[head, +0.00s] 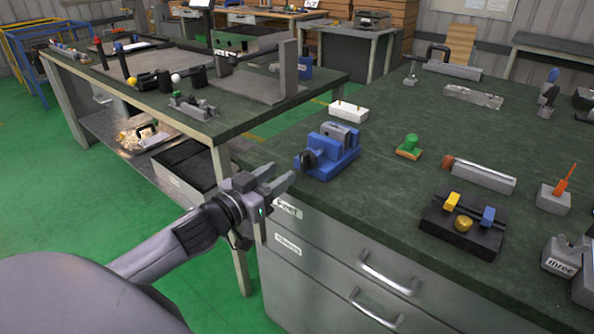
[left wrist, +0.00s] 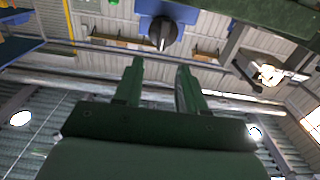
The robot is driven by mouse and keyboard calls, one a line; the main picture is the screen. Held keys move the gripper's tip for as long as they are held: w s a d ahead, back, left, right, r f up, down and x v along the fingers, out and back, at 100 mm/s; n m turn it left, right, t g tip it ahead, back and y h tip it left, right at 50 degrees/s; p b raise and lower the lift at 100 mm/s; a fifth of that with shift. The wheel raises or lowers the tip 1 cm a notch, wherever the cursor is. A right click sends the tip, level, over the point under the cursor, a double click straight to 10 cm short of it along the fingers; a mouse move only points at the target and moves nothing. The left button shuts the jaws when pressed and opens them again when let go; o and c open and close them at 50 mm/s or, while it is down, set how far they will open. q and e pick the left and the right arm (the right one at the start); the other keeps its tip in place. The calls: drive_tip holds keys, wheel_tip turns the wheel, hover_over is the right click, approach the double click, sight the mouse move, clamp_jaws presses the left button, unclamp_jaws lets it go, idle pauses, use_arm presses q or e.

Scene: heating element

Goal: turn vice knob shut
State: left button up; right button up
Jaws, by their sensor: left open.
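The blue vice (head: 340,163) stands on the green bench top near its left front corner. Its dark knob (head: 307,160) faces my left gripper's side. My left gripper (head: 280,178) is open and empty, in front of the bench edge and apart from the vice. In the left wrist view the two fingers (left wrist: 160,65) stand apart. The vice (left wrist: 175,10) shows at the top of that view, with the dark knob (left wrist: 162,33) beyond the fingertips, roughly in line with the gap. My right gripper does not show.
A white block (head: 348,112), a green knob on a wooden base (head: 408,148) and a black fixture with yellow and blue parts (head: 462,225) stand on the bench. Drawers with metal handles (head: 388,277) are below. A second bench (head: 235,120) stands to the left.

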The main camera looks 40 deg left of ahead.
sight(302, 158)
use_arm(q)
drive_tip(key=shift+w+d, duration=0.2)
drive_tip(key=shift+w, duration=3.45)
clamp_jaws()
